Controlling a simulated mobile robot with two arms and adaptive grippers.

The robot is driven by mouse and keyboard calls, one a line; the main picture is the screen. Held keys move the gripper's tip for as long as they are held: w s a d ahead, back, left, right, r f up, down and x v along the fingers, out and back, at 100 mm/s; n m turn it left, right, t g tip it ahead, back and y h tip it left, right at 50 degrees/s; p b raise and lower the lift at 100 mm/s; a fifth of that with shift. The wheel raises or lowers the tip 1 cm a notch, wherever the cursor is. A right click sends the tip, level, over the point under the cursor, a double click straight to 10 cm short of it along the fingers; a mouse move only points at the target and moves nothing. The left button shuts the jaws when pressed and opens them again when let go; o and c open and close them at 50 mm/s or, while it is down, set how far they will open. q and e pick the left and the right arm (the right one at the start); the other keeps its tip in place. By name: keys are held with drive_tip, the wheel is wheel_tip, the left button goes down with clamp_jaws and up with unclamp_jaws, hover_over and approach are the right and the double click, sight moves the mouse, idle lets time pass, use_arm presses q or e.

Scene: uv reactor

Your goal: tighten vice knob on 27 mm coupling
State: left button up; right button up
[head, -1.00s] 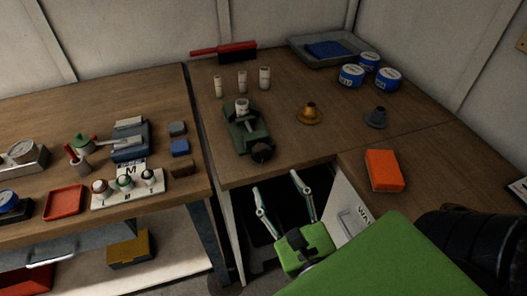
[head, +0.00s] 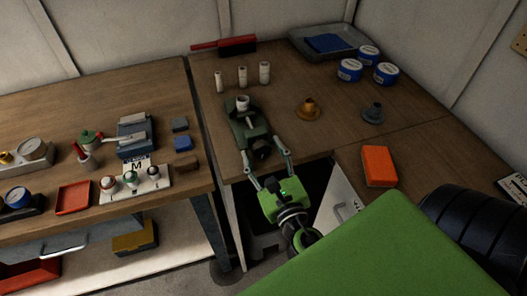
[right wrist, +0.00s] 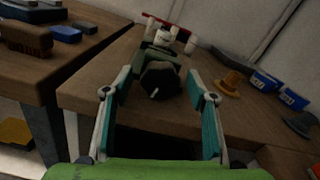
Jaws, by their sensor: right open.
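The green vice (head: 246,125) sits near the front edge of the wooden bench. A white coupling (head: 242,103) stands in its far end, and its dark knob (head: 261,149) faces the front edge. My right gripper (head: 264,162) is open, with its fingers reaching toward the knob from the front, one on each side of it. In the right wrist view, the knob (right wrist: 160,80) shows between and beyond the open fingers (right wrist: 159,92), with a pale mark on it. I cannot tell whether any finger touches it. My left gripper is not in view.
Several white couplings (head: 242,76) stand behind the vice. A brass flanged part (head: 308,110) and a grey one (head: 372,113) stand to the right, with an orange block (head: 378,166) nearer. Blue-and-white tins (head: 386,74) and a grey tray (head: 329,42) are at the back.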

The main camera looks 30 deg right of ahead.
drive_tip(key=c, duration=1.1)
drive_tip(key=shift+m, duration=0.3)
drive_tip(key=m, duration=0.2)
drive_tip(key=shift+m+b, duration=0.3)
drive_tip(key=shift+b, duration=0.05)
drive_tip(key=shift+m+b, duration=0.4)
drive_tip(key=shift+m, duration=1.3)
drive_tip(key=o, duration=1.1)
